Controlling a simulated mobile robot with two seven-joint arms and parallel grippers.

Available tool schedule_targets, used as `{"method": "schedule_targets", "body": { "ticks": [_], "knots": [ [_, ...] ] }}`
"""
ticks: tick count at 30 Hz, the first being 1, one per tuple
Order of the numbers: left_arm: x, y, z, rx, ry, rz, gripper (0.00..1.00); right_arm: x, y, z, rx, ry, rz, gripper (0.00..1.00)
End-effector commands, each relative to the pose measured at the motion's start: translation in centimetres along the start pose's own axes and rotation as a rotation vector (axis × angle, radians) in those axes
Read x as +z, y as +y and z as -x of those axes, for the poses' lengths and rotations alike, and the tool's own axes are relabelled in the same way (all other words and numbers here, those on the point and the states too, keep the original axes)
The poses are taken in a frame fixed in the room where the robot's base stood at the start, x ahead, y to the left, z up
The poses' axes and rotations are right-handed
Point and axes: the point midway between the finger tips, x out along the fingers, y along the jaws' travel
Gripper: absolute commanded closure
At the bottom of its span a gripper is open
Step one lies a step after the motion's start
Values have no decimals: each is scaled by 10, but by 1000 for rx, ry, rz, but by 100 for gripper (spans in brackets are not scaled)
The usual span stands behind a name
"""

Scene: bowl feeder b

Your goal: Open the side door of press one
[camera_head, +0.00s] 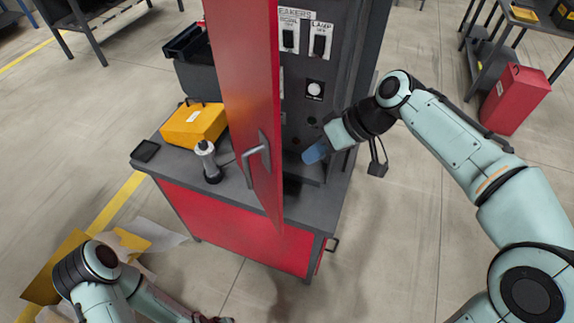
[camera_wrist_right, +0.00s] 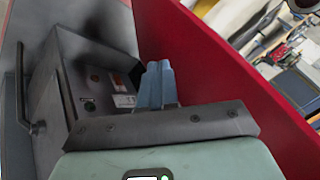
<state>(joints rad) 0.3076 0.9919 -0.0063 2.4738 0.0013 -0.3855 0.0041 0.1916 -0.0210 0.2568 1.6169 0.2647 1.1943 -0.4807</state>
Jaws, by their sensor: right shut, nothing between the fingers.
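The press's dark grey cabinet (camera_head: 353,50) stands on a grey bench top. Its red door (camera_head: 240,60) stands swung out toward me, showing a breaker panel (camera_head: 312,60) to its right. The door's grey handle (camera_head: 257,158) is on its left face. My right gripper (camera_head: 308,156) is right of the door, in front of the lower cabinet, its blue fingers together and empty. In the right wrist view the fingers (camera_wrist_right: 157,82) are beside the red door (camera_wrist_right: 200,50), apart from the handle. My left arm is at the lower left; its gripper end is mostly cut off.
A yellow box (camera_head: 194,124), a grey-and-black cylinder (camera_head: 208,162) and a small black tray (camera_head: 145,151) are on the bench left of the door. A red container (camera_head: 515,98) stands on the floor at right.

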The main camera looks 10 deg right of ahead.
Motion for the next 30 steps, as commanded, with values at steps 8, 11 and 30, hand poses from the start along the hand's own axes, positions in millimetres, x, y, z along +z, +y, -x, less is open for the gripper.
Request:
{"method": "schedule_targets", "body": {
  "ticks": [8,11,30],
  "knots": [
    [-2,1,2,1,2,-1,57,-1,-16,-45,-1,-1,4,100],
    [-3,3,4,2,4,-2,57,-1,-26,-51,0,0,2,100],
    [-4,3,5,2,5,-2,57,0,-35,-57,2,1,-2,100]
  ]
}}
